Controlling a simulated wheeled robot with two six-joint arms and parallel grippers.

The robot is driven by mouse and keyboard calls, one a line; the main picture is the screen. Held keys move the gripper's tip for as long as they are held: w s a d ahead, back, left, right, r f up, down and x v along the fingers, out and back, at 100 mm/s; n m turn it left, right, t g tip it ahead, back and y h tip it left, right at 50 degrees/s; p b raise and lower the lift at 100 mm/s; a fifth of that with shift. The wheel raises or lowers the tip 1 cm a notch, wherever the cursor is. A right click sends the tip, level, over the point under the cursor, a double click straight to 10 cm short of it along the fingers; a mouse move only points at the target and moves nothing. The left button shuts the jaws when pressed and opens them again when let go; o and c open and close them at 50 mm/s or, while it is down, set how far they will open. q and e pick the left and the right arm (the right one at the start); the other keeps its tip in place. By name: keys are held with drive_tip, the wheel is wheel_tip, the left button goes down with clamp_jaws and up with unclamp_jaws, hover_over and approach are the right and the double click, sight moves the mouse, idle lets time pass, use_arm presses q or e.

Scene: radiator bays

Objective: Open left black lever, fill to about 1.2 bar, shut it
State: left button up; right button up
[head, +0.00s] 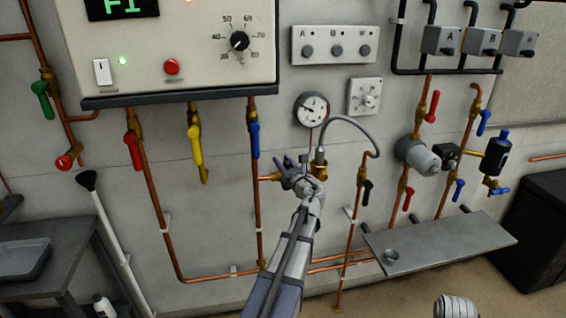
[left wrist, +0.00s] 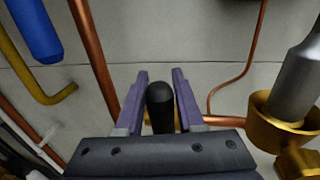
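The left black lever (left wrist: 160,108) is between the purple fingers of my left gripper (left wrist: 160,88) in the left wrist view. In the head view my left gripper (head: 291,168) is at the brass valve (head: 319,168) below the gauge and hides the lever. The round pressure gauge (head: 312,109) has a white face and a dark needle toward the upper left; its value is too small to read. A second black lever (head: 367,192) hangs on the pipe to the right.
A grey hose (head: 350,121) arches from the valve to the right pipe. A blue lever (head: 254,140), a yellow lever (head: 195,146) and a red lever (head: 132,149) hang under the boiler (head: 190,50). A grey shelf (head: 440,241) juts out at the right.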

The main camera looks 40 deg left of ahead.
use_arm(q)
clamp_jaws()
idle(1.0)
